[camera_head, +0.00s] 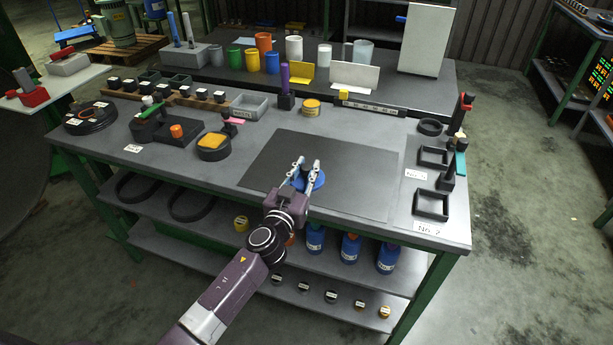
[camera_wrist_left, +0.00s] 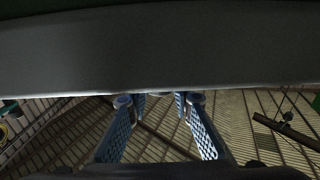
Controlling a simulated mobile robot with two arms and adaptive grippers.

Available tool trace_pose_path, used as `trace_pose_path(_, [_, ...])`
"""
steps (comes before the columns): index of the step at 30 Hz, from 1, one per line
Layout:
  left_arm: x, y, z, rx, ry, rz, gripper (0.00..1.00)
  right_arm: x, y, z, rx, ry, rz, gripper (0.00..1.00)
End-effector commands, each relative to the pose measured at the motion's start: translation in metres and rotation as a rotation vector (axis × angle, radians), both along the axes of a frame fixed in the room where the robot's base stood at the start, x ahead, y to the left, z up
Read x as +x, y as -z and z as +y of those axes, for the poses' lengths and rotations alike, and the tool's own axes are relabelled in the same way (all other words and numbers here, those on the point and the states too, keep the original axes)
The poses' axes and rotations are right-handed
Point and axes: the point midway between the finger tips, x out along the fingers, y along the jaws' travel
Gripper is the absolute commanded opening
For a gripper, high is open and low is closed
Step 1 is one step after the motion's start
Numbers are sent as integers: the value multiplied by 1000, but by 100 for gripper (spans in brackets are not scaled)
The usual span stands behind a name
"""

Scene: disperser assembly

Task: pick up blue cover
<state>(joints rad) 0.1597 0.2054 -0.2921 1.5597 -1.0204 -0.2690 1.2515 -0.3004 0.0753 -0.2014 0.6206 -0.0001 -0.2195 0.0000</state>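The blue cover (camera_head: 317,181) is a round blue piece over the dark mat (camera_head: 262,165) on the workbench, partly hidden by my left gripper. My left gripper (camera_head: 306,165) is at the cover, its two fingers spread with a gap between them. I cannot tell whether the fingers touch the cover. In the left wrist view the fingers (camera_wrist_left: 160,100) also stand apart, with no blue piece visible between them. My right gripper is not in view.
Left of the mat are a black round part with a yellow top (camera_head: 212,146) and a black block with an orange knob (camera_head: 177,131). Black square frames (camera_head: 432,204) stand on the right. Coloured cups line the back bench. The mat around the cover is clear.

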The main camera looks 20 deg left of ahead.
Motion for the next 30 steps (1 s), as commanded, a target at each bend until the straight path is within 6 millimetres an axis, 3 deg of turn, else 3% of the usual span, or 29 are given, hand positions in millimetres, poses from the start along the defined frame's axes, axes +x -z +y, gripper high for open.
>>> trace_pose_path(4, [0, 0, 0, 0, 0, 0, 0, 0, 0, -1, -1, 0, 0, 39])
trace_pose_path(14, [0, -2, 0, 0, 0, -3, 0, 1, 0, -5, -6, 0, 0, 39])
trace_pose_path(20, [0, -14, 0, 0, 0, -5, 0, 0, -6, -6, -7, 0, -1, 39])
trace_pose_path(26, [1, -48, 0, 2, 1, -8, 0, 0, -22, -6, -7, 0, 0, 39])
trace_pose_path(30, [1, -87, 0, 2, 2, -11, 0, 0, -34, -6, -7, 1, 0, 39])
